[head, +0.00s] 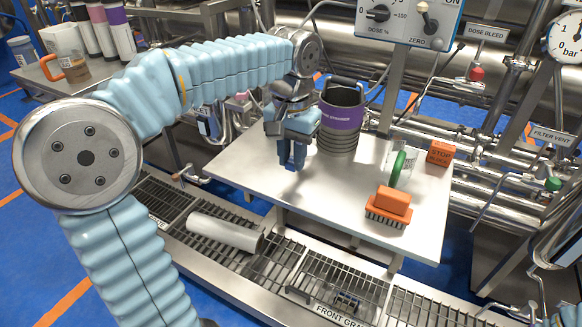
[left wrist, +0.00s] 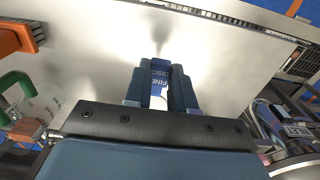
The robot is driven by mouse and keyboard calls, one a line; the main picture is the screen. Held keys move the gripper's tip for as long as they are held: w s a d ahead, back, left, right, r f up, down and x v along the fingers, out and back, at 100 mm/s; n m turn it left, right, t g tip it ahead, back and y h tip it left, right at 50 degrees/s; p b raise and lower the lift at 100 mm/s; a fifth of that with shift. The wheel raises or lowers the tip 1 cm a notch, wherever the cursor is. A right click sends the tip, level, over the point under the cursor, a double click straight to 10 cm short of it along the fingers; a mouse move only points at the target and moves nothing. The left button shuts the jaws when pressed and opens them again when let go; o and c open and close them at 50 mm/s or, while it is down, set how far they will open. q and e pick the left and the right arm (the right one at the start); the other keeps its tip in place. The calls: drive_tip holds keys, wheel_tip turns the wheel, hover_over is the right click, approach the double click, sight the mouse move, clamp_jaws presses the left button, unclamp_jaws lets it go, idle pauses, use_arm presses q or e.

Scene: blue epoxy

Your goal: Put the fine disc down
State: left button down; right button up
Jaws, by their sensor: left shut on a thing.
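My left gripper (head: 291,160) reaches down over the left part of the steel table and is shut. In the left wrist view, the fingers (left wrist: 160,82) hold the fine disc (left wrist: 159,72), a blue piece with a white-lettered label, partly hidden between them. In the head view I cannot make the disc out apart from the blue fingers. The steel table (head: 330,205) lies bare below and in front of the gripper. I cannot tell whether the disc touches the tabletop.
A dark ribbed canister with a purple band (head: 342,117) stands just right of the gripper. Farther right are a clear jug with a green handle (head: 398,168), an orange brush (head: 389,205) and an orange block (head: 440,153). A metal cylinder (head: 225,234) lies on the grating.

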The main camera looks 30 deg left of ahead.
sight(291, 160)
use_arm(q)
drive_tip(key=shift+w+a+f, duration=0.1)
drive_tip(key=shift+a+f, duration=0.05)
drive_tip(key=shift+f, duration=0.85)
drive_tip(key=shift+w+a+f, duration=0.1)
drive_tip(key=shift+a+f, duration=0.05)
drive_tip(key=shift+f, duration=0.8)
drive_tip(key=shift+f, duration=0.1)
drive_tip(key=c, duration=0.9)
unclamp_jaws()
drive_tip(key=shift+c, duration=0.2)
